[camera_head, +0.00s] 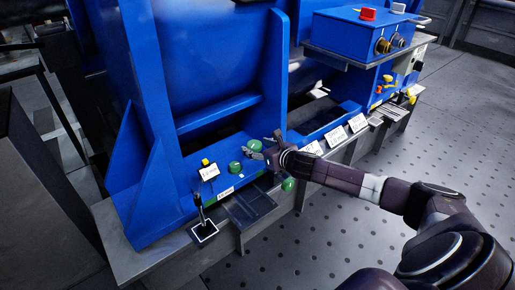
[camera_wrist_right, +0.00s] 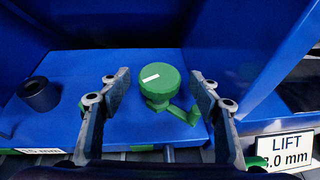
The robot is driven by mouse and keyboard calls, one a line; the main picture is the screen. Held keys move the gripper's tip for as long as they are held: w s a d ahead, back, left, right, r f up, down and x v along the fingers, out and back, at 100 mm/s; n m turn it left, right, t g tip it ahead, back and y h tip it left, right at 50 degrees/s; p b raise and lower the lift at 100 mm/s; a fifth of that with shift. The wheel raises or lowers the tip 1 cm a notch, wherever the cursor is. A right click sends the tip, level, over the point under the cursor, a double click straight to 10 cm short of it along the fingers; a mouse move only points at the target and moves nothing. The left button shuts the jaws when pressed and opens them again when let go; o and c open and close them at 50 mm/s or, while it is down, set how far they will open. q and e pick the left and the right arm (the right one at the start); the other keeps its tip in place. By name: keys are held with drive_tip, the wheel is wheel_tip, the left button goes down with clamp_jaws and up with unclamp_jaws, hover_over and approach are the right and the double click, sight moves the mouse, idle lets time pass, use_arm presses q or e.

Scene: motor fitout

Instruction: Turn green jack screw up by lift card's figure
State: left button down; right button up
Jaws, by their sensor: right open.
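A green jack screw head (camera_wrist_right: 160,78) with a white stripe on top shows in the right wrist view, with a green tab at its lower right. My right gripper (camera_wrist_right: 160,88) is open, with one finger on each side of this head and visible gaps. In the head view my right gripper (camera_head: 263,148) is over the blue frame's foot, near a green knob (camera_head: 235,167). A white lift card (camera_wrist_right: 285,150) at the wrist view's lower right reads "LIFT" and ".0 mm"; its first digit looks like 3 but is partly hidden. My left gripper is not in view.
A blue upright plate (camera_head: 276,75) rises close behind my right gripper. A black cylinder (camera_wrist_right: 39,95) stands to the left in the wrist view. Another green knob (camera_head: 288,184) sits below my gripper. A blue control box (camera_head: 352,35) stands at upper right. Open floor lies right.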

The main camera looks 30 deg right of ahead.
drive_tip(key=c, duration=1.2)
drive_tip(key=shift+o, duration=0.2)
